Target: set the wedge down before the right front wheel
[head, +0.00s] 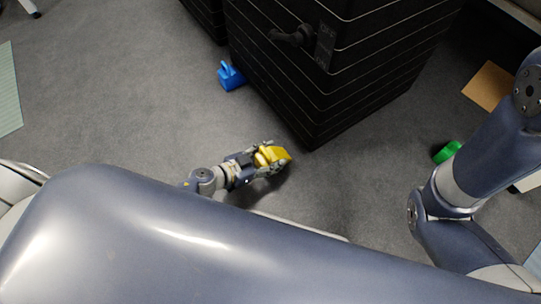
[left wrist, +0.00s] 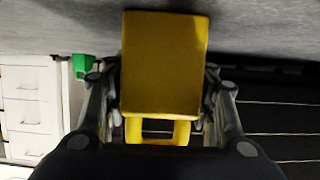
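A yellow wedge (head: 274,155) is in my left gripper (head: 268,158), low over the grey floor, close to the near corner of a tall black cabinet (head: 340,70). In the left wrist view the wedge (left wrist: 165,62) fills the middle, with its yellow handle (left wrist: 158,130) between the two fingers of my left gripper (left wrist: 160,105). Whether the wedge touches the floor cannot be told. The cabinet's wheels are hidden. My right arm shows at the right of the head view, but its gripper is not visible.
A blue wedge with a handle (head: 230,76) lies on the floor beside the cabinet's left side. A green object (head: 446,152) lies to the right, near a brown flat piece (head: 489,86). White drawers (left wrist: 32,108) show in the left wrist view.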

